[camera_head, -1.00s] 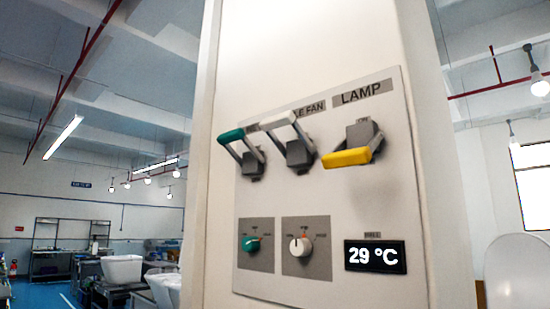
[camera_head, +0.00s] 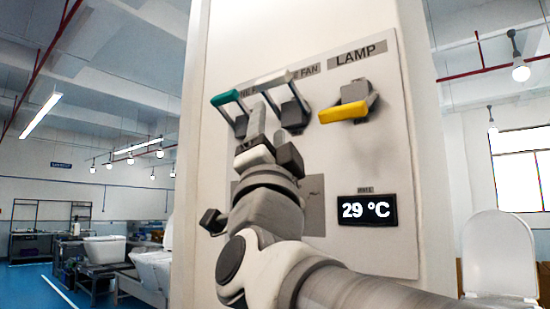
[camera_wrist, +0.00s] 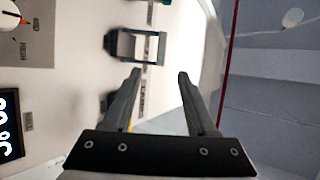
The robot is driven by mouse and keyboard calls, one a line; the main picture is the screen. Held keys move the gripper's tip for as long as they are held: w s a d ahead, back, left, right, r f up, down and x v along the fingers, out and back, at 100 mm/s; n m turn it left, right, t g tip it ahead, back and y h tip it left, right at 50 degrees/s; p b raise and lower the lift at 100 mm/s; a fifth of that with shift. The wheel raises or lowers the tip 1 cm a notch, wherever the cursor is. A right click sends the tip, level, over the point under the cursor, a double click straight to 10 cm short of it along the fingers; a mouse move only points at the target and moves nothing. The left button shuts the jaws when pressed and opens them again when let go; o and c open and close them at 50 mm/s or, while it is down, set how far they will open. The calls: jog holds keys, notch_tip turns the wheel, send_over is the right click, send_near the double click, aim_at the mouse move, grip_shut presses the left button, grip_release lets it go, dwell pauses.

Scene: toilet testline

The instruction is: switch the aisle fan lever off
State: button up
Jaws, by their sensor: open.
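The aisle fan lever has a white handle (camera_head: 274,79), raised, and is the middle one of three on the wall panel. A lever frame (camera_wrist: 134,46), probably the same one, shows in the wrist view just beyond the fingertips. My gripper (camera_head: 268,125) is below the white and green handles in the head view and hides part of the panel. In the wrist view my gripper (camera_wrist: 159,74) has its fingers apart with nothing between them. I cannot tell whether it touches a lever.
The green lever (camera_head: 248,86) is close on the left, also raised. The yellow lamp lever (camera_head: 342,112) is lowered on the right. The temperature display (camera_head: 367,209) reads 29 °C. My arm covers the knobs. White toilets (camera_head: 500,252) stand beyond the column.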

aim_at(274, 83)
jog(key=shift+m+h, duration=0.3)
jog(key=p+x, duration=0.2)
jog(key=x, duration=0.3)
jog(key=p+x, duration=0.3)
jog(key=x, duration=0.3)
jog(key=p+x, duration=0.3)
jog(key=x, duration=0.3)
jog(key=shift+s+r, duration=0.1)
jog(key=shift+r, duration=0.35)
grip_shut()
